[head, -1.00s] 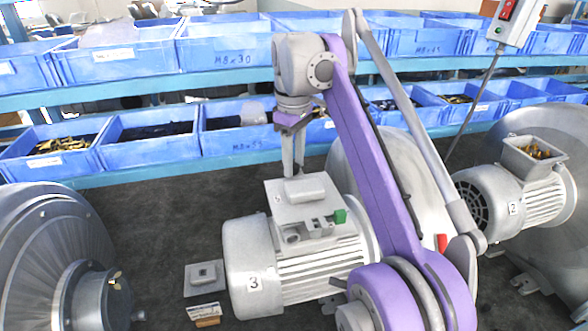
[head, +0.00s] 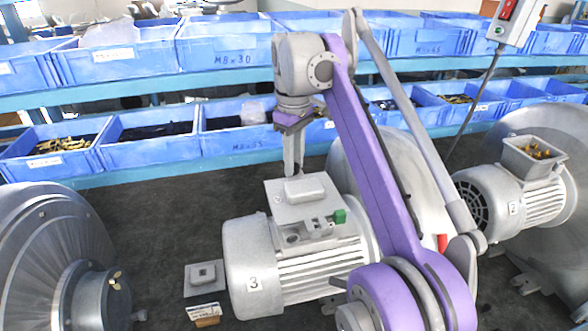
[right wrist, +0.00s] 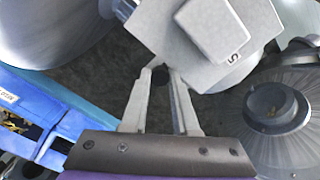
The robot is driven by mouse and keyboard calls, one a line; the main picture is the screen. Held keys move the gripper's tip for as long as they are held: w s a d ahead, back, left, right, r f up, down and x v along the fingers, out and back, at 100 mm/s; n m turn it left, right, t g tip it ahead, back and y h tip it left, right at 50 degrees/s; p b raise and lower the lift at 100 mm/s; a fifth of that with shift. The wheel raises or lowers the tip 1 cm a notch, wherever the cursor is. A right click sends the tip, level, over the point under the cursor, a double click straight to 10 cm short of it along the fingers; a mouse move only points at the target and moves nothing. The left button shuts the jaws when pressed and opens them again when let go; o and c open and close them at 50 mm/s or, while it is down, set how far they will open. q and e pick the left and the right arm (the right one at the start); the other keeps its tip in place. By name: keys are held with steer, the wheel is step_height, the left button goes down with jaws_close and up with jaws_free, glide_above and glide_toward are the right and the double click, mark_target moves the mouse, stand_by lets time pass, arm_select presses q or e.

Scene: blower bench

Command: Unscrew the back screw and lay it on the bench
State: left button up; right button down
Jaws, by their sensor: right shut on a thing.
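The motor marked 3 (head: 300,265) stands on the bench with a flat grey terminal box on top. The box's lid (head: 302,198) has a raised block, which also shows in the right wrist view (right wrist: 212,28). My right gripper (head: 292,174) points down at the back edge of the lid. In the right wrist view its fingertips (right wrist: 162,67) are close together beside the lid's edge, shut on the back screw. My left gripper is not in view.
Blue bins (head: 150,136) line the back. Another motor (head: 525,195) stands at right, a large round housing (head: 50,255) at left.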

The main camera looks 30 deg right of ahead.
steer(key=n, duration=1.8)
steer(key=shift+n, duration=0.4)
steer(key=n, duration=0.5)
steer(key=c, duration=1)
jaws_free()
steer(key=shift+o, duration=0.2)
